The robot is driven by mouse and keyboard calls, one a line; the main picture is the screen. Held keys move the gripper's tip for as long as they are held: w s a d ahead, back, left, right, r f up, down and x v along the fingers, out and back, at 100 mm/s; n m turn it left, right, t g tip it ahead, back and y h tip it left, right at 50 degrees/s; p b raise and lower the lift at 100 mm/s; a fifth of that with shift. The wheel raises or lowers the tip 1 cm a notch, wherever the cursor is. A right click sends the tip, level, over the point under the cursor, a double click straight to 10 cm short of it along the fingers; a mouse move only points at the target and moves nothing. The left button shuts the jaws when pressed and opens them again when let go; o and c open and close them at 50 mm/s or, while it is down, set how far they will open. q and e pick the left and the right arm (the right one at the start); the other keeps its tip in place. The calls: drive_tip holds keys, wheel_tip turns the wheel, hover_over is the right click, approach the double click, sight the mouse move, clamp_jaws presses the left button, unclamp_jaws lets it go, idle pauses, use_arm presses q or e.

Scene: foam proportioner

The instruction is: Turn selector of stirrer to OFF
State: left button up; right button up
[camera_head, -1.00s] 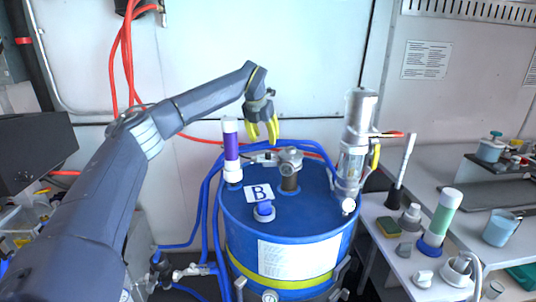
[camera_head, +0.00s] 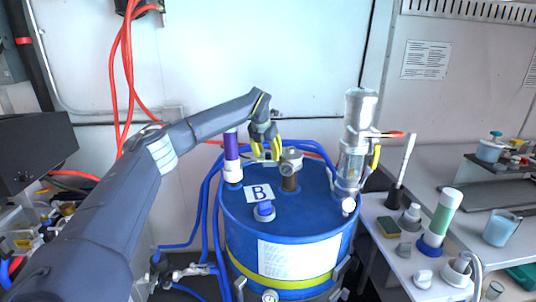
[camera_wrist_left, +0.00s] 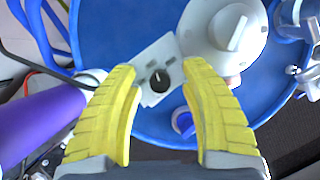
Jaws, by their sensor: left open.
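The selector, a small black round knob (camera_wrist_left: 159,80) on a light grey panel (camera_wrist_left: 151,56), shows between the left fingers in the left wrist view. A pale mark shows on the knob, but the panel's lettering is too small to read. My left gripper (camera_head: 265,158) has yellow fingers, spread open and empty, pointing down above the back of the blue drum. In the wrist view the knob lies below the gap between the fingertips, apparently apart from them. The grey stirrer housing (camera_head: 291,156) stands just right of the gripper. In the head view the gripper and housing largely hide the selector.
A purple and white cylinder (camera_head: 231,155) stands close left of the gripper. A clear and silver column (camera_head: 354,145) rises at the drum's right.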

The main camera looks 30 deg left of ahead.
use_arm(q)
drive_tip(key=shift+o, duration=0.2)
clamp_jaws()
drive_tip(key=shift+r, duration=0.1)
drive_tip(key=shift+n+y, duration=0.7)
drive_tip(key=shift+n, duration=0.9)
drive_tip(key=shift+c, duration=0.2)
unclamp_jaws()
drive_tip(key=v, duration=1.2)
